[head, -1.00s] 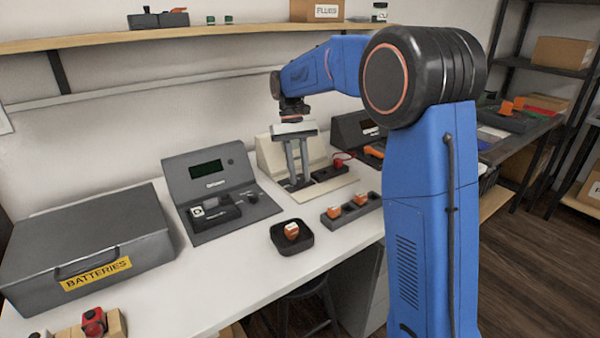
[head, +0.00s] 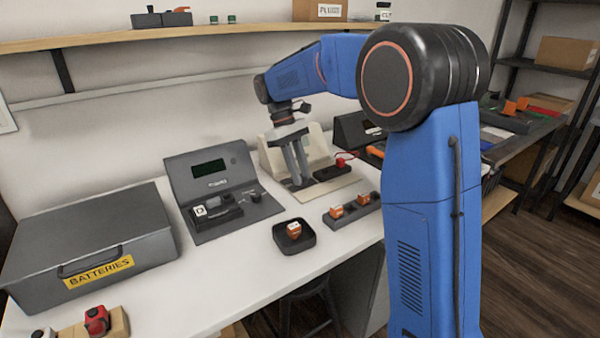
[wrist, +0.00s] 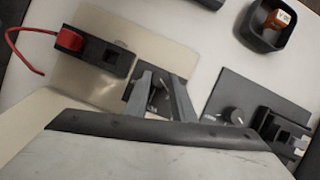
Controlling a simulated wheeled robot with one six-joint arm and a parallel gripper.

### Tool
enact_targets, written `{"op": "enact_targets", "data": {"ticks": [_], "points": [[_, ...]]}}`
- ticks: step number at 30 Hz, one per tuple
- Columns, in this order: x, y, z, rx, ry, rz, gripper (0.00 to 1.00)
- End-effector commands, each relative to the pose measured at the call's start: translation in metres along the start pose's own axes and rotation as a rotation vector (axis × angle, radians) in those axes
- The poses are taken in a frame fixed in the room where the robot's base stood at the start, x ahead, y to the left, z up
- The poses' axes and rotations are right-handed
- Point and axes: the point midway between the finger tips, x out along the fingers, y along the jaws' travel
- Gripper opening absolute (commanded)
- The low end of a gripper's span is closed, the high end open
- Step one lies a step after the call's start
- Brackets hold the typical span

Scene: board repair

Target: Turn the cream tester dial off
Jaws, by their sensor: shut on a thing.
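The cream tester (head: 318,140) stands on the white bench, right of the dark grey tester. My gripper (head: 300,180) reaches down onto its base plate. In the wrist view the cream plate (wrist: 172,57) shows, and my gripper's fingers (wrist: 162,92) close around the cream tester's dial (wrist: 160,100). The dial sits on a dark patch and is mostly hidden between the fingers. Its setting cannot be read clearly. A dark holder with a red part and red lead (wrist: 100,55) sits on the same plate beside the fingers.
The dark grey tester (head: 212,172) has its own dial (wrist: 237,115). A black tray (head: 282,237) holds an orange block (head: 293,230). A rack (head: 345,216) holds orange blocks. A grey batteries case (head: 80,220) stands left. The front of the bench is mostly clear.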

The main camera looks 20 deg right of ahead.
Motion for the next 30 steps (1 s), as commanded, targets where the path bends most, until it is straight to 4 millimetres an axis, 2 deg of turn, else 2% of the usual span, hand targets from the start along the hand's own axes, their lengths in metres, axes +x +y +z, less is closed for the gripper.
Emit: {"op": "enact_targets", "data": {"ticks": [10, 11, 12, 13, 23, 26, 30], "points": [[0.000, 0.000, 0.000, -0.002, 0.001, 0.001, 0.00], [0.000, 0.000, 0.000, -0.002, 0.001, 0.001, 0.27], [0.000, 0.000, 0.000, -0.002, 0.000, 0.001, 0.37], [0.000, 0.000, 0.000, -0.002, 0.000, 0.001, 0.41], [-0.002, 0.000, 0.000, -0.001, 0.001, 0.001, 0.41], [-0.010, 0.000, -0.001, -0.002, 0.002, 0.001, 0.41], [-0.030, 0.000, -0.001, -0.002, 0.002, 0.001, 0.41]]}}
